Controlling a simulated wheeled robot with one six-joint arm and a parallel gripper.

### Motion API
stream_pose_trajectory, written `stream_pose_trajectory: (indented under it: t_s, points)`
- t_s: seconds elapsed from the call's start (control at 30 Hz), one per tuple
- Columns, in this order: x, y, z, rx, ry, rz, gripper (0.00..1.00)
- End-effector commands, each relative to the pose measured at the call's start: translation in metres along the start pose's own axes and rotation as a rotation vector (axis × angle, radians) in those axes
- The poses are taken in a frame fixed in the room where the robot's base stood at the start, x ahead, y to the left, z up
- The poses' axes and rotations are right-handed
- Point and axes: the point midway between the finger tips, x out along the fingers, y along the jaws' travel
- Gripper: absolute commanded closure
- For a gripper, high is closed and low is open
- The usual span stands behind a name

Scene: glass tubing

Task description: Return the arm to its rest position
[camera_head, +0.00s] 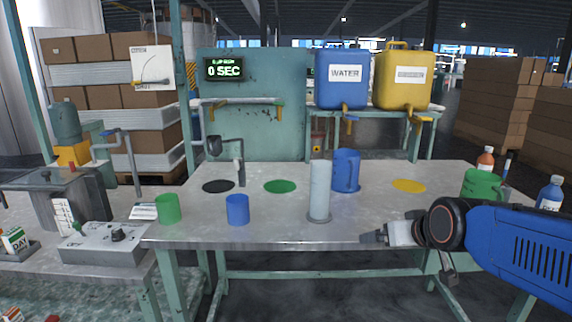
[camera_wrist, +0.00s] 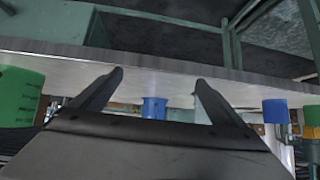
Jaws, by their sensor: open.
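My blue arm reaches in from the right edge in the head view. My gripper (camera_head: 372,238) is at the table's front edge, pointing left. In the wrist view my gripper (camera_wrist: 160,82) shows two dark fingers spread apart with nothing held between them. A glass tube (camera_head: 319,190) stands upright on the table, left of my gripper.
The work table (camera_head: 270,225) holds a blue cup (camera_head: 237,209), a green cup (camera_head: 167,209), a blue jug (camera_head: 346,170) and a green jug (camera_head: 481,185). Bottles stand at the right. Water (camera_head: 342,80) and yellow (camera_head: 403,78) canisters sit on a back shelf. The table's front middle is clear.

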Motion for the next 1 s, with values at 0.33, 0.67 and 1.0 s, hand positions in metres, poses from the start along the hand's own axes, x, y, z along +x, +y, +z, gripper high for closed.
stream_pose_trajectory:
  t_s: [0.33, 0.67, 1.0]
  points:
    - [-0.086, 0.019, 0.131, 0.032, -0.324, 0.061, 0.06]
    - [-0.106, 0.02, 0.188, 0.039, -0.457, 0.072, 0.06]
    - [-0.105, 0.02, 0.187, 0.039, -0.456, 0.071, 0.06]
